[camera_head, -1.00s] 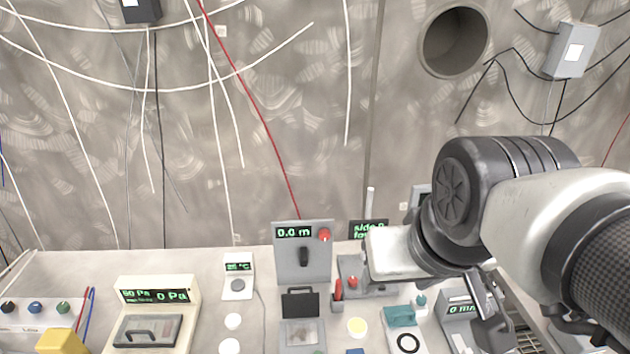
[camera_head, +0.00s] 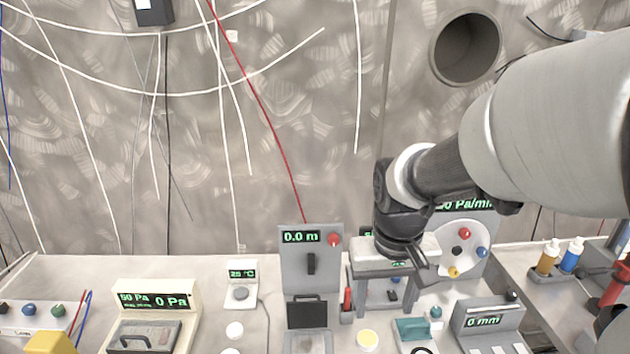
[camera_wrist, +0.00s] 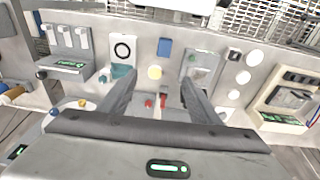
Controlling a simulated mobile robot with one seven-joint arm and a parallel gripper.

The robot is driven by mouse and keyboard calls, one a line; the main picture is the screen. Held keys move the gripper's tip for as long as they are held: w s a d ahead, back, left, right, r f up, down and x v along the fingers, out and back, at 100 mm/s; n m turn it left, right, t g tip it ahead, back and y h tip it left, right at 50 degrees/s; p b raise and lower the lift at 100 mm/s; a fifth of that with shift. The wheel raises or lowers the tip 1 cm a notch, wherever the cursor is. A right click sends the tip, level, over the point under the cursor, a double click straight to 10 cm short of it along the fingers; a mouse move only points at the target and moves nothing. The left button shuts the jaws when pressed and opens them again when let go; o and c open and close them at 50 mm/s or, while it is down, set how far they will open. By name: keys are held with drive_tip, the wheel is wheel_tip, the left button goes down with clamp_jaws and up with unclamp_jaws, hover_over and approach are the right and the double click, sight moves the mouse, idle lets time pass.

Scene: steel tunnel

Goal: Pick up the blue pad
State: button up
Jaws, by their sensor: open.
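The blue pad (camera_wrist: 164,47) is a small flat blue rectangle on the bench, near the top middle of the wrist view. It lies beyond my fingertips, past a pale yellow disc (camera_wrist: 155,72), with nothing touching it. I cannot make it out in the head view. My gripper (camera_wrist: 158,80) is open and empty, its two fingers spread apart. In the head view my gripper (camera_head: 428,268) is above the bench at the right, partly in front of the instruments.
A black ring on a white plate (camera_wrist: 122,48) and a teal block (camera_head: 412,328) are near the pad. A tall 0.0 m panel (camera_head: 310,262) and a red-handled tool (camera_head: 347,300) stand farther back. Bottles (camera_head: 570,255) stand at the right. White discs (camera_wrist: 243,77) lie to the pad's right in the wrist view.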

drive_tip(key=shift+g, duration=0.8)
drive_tip(key=f+b, duration=0.1)
drive_tip(key=f, duration=0.5)
drive_tip(key=w+f+b, duration=0.1)
drive_tip(key=f, duration=0.6)
drive_tip(key=w+f+b, duration=0.1)
drive_tip(key=f, duration=0.6)
drive_tip(key=shift+w+a, duration=0.15)
drive_tip(key=shift+a, duration=0.05)
drive_tip(key=shift+w+f+b, duration=0.15)
drive_tip(key=shift+f+b, duration=0.25)
drive_tip(key=shift+f, duration=0.95)
drive_tip(key=shift+w+f+b, duration=0.1)
drive_tip(key=shift+f+b, duration=0.25)
drive_tip(key=shift+f, duration=1)
drive_tip(key=c, duration=1.2)
wheel_tip(320, 180, up, 10)
drive_tip(key=p, duration=0.2)
